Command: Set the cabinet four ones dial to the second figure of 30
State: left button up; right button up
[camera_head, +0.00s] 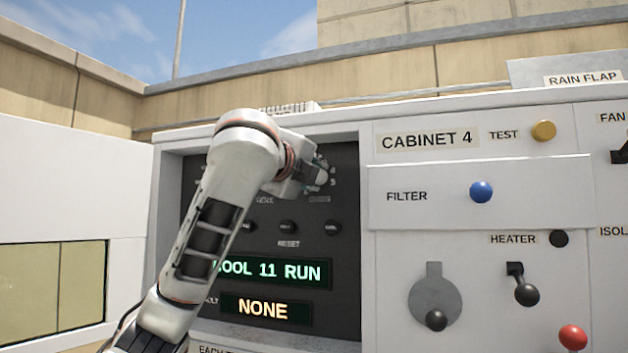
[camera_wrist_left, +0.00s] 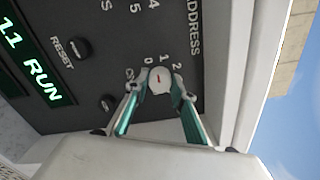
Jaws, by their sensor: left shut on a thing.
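The dial (camera_wrist_left: 160,82) is a small pale round knob with a red mark, on the dark control panel (camera_wrist_left: 120,52) under the word ADDRESS. Figures 0, 1 and 2 show along its rim in the left wrist view; the red mark points roughly toward the 0 and 1 side, but the exact figure is hard to tell. My left gripper (camera_head: 318,178) has its two green-padded fingers on either side of the knob, shut on it. In the head view the gripper and wrist hide the dial. My right gripper is not in view.
Below, the panel has small black buttons (camera_head: 288,228), a green display (camera_head: 285,272) reading COOL 11 RUN, partly covered by my arm, and an amber display (camera_head: 268,309) reading NONE. An open white door (camera_head: 75,180) stands left. Blue FILTER knob (camera_head: 481,192) and HEATER lever (camera_head: 526,293) protrude right.

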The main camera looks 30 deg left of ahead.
pick_arm(q)
jog(key=n+b, duration=0.1)
jog(key=n, duration=0.3)
jog(key=shift+n, duration=0.3)
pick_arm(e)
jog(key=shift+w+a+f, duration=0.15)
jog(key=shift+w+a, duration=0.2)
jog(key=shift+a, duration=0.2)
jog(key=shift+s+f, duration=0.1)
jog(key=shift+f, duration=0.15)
pick_arm(q)
jog(key=o, duration=1.1)
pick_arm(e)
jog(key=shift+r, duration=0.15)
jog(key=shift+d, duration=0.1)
pick_arm(q)
jog(key=shift+s, duration=0.1)
